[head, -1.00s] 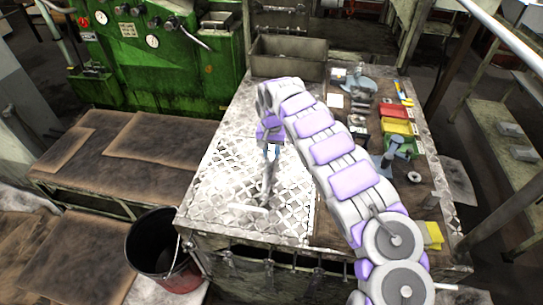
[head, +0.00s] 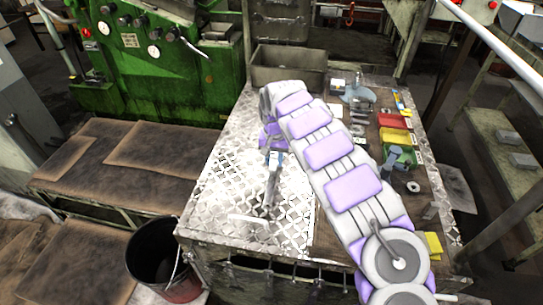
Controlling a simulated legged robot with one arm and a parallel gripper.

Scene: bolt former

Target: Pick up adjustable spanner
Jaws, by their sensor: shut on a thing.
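My gripper (head: 273,157) is above the bright diamond-patterned metal plate on the bench, at the end of my white and purple arm. It is shut on a long grey tool, which I take to be the adjustable spanner (head: 271,188). The spanner hangs down from the fingers, its lower end near the plate; I cannot tell if it touches. The fingers hide its upper end. A short pale bar (head: 248,219) shows just below and left of the spanner; I cannot tell if it is separate.
The workbench (head: 232,140) has a metal bin (head: 285,75) at the back. Red, yellow and green trays (head: 392,120) and small tools lie on its right side. A black bucket (head: 150,262) stands at the front left. A green machine (head: 150,75) stands behind on the left.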

